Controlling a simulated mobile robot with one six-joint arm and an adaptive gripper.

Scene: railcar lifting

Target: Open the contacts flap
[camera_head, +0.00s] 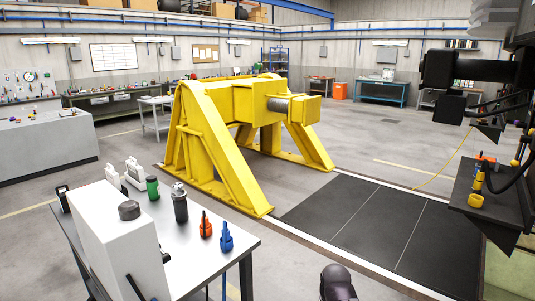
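No part can be made out for certain as the contacts flap. Dark equipment with a thick horizontal cylinder (470,69), a small dark box (449,107) and black hoses stands at the right edge. Whether the flap is on it, and whether it is open or shut, cannot be told. A dark rounded piece (338,283) shows at the bottom edge, possibly a part of my arm. My gripper's fingers are not in view.
A large yellow lifting frame (196,140) stands in the middle. A table (205,262) at lower left holds a white box (118,240), bottles and orange and blue tools. Dark floor plates (375,225) lie clear between them and the right-hand equipment. A yellow cable hangs there.

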